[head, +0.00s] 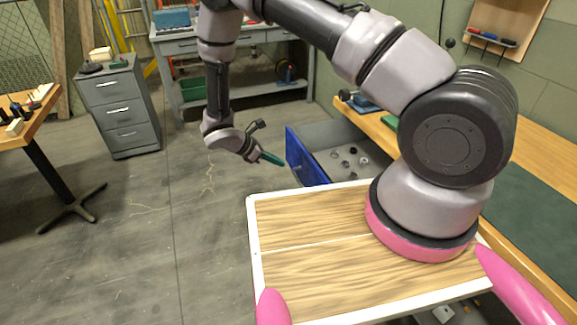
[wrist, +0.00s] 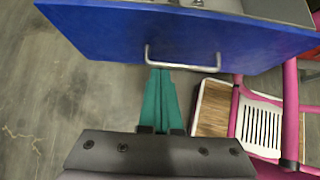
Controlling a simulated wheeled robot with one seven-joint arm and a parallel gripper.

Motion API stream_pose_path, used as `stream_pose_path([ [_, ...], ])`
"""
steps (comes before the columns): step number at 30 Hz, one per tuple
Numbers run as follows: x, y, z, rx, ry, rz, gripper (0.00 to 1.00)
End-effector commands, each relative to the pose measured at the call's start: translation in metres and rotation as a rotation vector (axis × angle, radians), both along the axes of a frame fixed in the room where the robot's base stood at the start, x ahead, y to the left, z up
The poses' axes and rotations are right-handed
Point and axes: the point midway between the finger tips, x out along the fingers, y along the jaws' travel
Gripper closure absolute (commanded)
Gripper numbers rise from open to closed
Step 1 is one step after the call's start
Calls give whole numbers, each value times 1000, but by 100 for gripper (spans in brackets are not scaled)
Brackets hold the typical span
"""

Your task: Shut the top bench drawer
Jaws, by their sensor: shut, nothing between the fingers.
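The top bench drawer (head: 306,157) stands pulled out from under the workbench, with a blue front and a grey inside holding several small round parts. In the wrist view its blue front (wrist: 190,38) fills the top, with a silver bar handle (wrist: 182,67). My gripper (head: 282,163) is shut and empty, with green fingers, just left of the drawer front in the head view. In the wrist view my fingertips (wrist: 160,72) appear at the handle's left part; I cannot tell whether they touch it.
The workbench (head: 545,150) runs along the right wall. A grey drawer cabinet (head: 120,105) and a grey bench (head: 235,45) stand at the back. A wooden table (head: 30,115) is at the left. The concrete floor left of the drawer is clear.

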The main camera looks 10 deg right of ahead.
Motion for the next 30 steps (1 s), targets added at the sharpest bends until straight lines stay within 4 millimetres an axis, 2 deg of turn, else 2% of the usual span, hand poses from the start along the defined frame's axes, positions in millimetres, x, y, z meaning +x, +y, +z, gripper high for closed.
stream_pose_path([
  [9, 8, -41, -37, 0, 1, -6, 100],
  [15, 12, -61, -56, 0, 0, -4, 100],
  [21, 13, -68, -62, 1, -1, -5, 100],
  [30, 14, -68, -62, 1, -1, -4, 100],
])
